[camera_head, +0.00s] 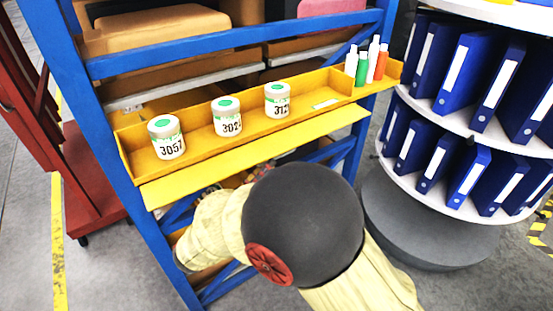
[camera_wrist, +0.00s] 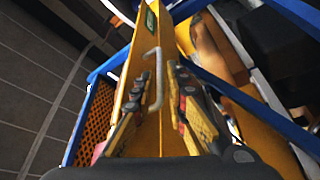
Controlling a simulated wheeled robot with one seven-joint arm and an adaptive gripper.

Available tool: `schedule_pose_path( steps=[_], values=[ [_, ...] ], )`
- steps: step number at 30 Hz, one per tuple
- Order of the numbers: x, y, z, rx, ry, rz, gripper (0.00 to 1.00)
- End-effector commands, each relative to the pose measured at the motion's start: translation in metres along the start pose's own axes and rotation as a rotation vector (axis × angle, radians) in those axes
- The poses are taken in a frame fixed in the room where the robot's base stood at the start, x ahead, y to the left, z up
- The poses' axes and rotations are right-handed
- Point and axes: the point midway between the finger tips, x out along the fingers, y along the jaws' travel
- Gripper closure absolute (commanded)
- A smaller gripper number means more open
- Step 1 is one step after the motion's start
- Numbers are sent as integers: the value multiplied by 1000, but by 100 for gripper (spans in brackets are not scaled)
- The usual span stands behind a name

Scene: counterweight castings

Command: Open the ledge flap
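The yellow ledge flap (camera_head: 255,157) is a long strip along the front of the yellow ledge in the head view. In the wrist view, yellow panelling (camera_wrist: 138,60) runs up the middle, with a pale bar handle (camera_wrist: 158,80) on it. My gripper (camera_wrist: 160,85) is open, one finger on each side of the handle. I cannot tell whether either finger touches it.
The ledge holds three numbered white jars (camera_head: 227,117) and several small bottles (camera_head: 367,62) at its right end. A blue frame (camera_head: 100,130) surrounds it. A round shelf with blue binders (camera_head: 468,70) stands at right, a red rack (camera_head: 75,170) at left.

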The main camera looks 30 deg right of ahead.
Motion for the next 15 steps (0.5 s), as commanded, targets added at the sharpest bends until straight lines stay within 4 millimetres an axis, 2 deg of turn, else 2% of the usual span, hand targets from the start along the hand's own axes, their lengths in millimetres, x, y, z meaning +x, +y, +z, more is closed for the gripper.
schedule_pose_path(
  steps=[1,6,15],
  values=[
    [10,0,2,1,-5,2,85],
    [33,-1,2,-2,-3,0,85],
    [48,0,0,-2,0,-1,85]
  ],
)
